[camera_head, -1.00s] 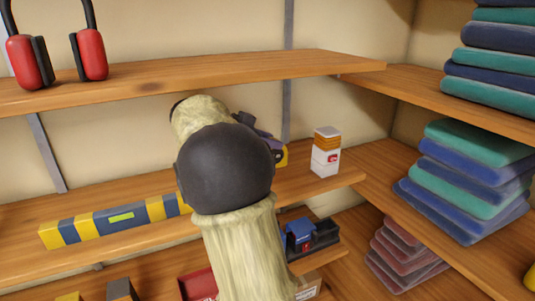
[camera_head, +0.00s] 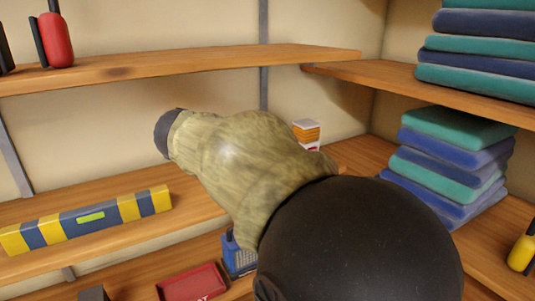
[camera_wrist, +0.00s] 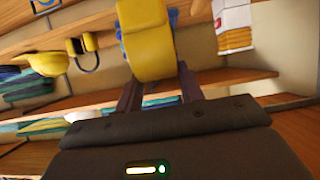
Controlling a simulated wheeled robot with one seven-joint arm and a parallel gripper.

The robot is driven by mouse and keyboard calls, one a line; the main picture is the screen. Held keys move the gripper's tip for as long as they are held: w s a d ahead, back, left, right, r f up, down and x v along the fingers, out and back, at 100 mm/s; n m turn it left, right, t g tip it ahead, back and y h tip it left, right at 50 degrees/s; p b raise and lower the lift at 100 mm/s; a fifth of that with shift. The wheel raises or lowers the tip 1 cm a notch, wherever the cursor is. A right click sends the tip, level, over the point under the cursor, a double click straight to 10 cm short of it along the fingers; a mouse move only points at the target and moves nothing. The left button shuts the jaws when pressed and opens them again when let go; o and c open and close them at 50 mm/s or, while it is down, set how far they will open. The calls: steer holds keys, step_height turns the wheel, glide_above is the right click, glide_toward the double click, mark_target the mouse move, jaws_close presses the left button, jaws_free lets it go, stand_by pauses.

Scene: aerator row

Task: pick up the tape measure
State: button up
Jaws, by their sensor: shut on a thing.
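The tape measure (camera_wrist: 148,42), yellow with some blue at its edge, shows at the top middle of the wrist view. My gripper (camera_wrist: 160,84) is shut on it, with one dark finger at each side of its lower part. In the head view my own arm covers the middle, so the gripper and the tape measure are hidden there.
A white and orange box (camera_head: 306,134) stands on the middle shelf behind my arm. A yellow and blue striped level (camera_head: 88,219) lies to the left. A red tray (camera_head: 190,284) and a blue item (camera_head: 238,256) are below.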

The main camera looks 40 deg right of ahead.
steer(key=shift+s+a, duration=0.15)
steer(key=shift+s, duration=0.5)
steer(key=shift+s+a, duration=0.15)
steer(key=shift+s, duration=0.45)
